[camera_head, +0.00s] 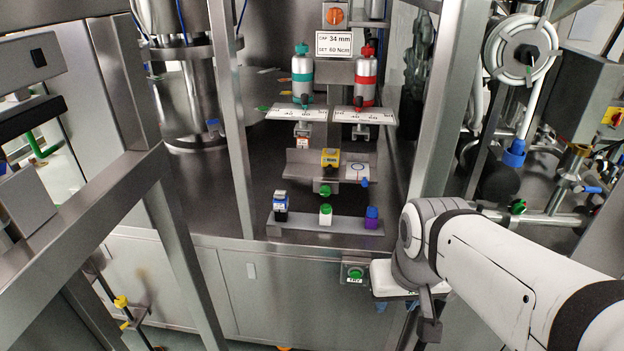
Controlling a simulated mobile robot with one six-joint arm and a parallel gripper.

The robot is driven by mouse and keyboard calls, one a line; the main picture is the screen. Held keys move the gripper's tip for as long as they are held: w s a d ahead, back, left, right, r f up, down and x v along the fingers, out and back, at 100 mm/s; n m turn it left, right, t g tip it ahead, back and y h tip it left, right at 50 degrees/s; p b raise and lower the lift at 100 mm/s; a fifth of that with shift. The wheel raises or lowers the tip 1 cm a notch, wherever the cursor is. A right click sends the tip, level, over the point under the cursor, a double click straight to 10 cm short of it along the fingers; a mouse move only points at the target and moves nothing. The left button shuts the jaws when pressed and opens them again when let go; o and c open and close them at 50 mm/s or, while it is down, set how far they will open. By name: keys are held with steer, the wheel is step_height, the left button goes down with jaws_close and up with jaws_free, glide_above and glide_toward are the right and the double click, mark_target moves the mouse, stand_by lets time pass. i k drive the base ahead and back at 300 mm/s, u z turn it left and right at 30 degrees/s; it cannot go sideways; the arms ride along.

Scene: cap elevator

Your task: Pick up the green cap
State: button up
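A small white bottle with a green cap (325,209) stands upright in the middle of a low grey rack (300,224) on the steel machine table. A dark bottle with a blue-and-white top (281,204) stands to its left, and a purple item with a blue top (372,217) to its right. My white arm comes in from the lower right, well right of the green cap. A dark part (429,318) hangs at its near end, possibly my gripper. I cannot make out the fingers, or whether they hold anything.
Steel posts (231,120) frame both sides. A green button (355,273) sits on the table's front. Space before the rack looks clear.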

mark_target(326, 209)
steer(key=u, duration=0.2)
steer(key=i, duration=0.5)
steer(key=u, duration=1.4)
steer(key=k, duration=1)
steer(key=z, duration=0.2)
steer(key=i, duration=0.95)
